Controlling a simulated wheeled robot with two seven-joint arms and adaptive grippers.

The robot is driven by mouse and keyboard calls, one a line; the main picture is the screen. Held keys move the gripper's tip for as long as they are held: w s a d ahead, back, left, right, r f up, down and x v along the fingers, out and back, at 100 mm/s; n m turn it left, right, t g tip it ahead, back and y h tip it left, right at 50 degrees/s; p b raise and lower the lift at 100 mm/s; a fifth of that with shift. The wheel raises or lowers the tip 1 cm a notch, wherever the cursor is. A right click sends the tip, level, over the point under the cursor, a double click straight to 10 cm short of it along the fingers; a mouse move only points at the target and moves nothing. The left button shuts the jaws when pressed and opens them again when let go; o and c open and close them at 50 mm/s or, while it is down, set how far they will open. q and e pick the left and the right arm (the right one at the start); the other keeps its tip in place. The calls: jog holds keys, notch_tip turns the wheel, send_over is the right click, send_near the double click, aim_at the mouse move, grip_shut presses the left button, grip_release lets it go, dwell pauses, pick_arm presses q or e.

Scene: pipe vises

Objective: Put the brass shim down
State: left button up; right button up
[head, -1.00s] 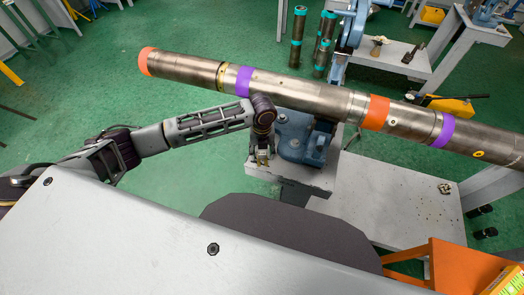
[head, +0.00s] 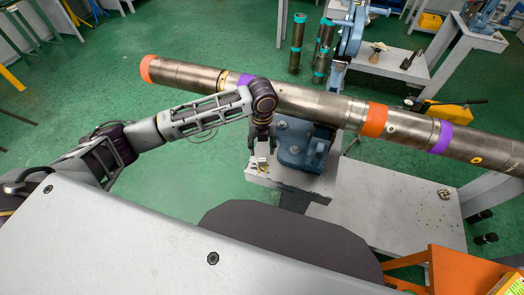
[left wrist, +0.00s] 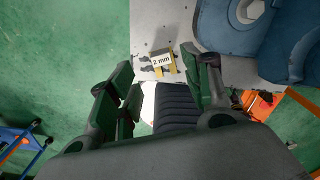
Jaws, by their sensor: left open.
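The brass shim (head: 263,160), a small yellow piece with a white "2 mm" label, lies on the grey bench top (head: 283,180) near its left corner, in front of the blue vise (head: 298,143). It also shows in the left wrist view (left wrist: 164,64), close to the bench edge. My left gripper (head: 262,146) is open and empty just above the shim. In the left wrist view its two fingers (left wrist: 157,72) are spread wide, with the shim between their tips in the picture and clear of them. My right gripper is not seen.
A long steel pipe (head: 320,102) with orange and purple bands runs across above the vise, close behind my left wrist. Small bits (head: 444,194) lie on the bench at right. An orange stand (head: 460,270) is at lower right.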

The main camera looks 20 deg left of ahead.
pick_arm(q)
jog(key=shift+r, duration=2.15)
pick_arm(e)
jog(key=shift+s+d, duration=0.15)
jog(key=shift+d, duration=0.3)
pick_arm(q)
jog(key=shift+d, duration=0.1)
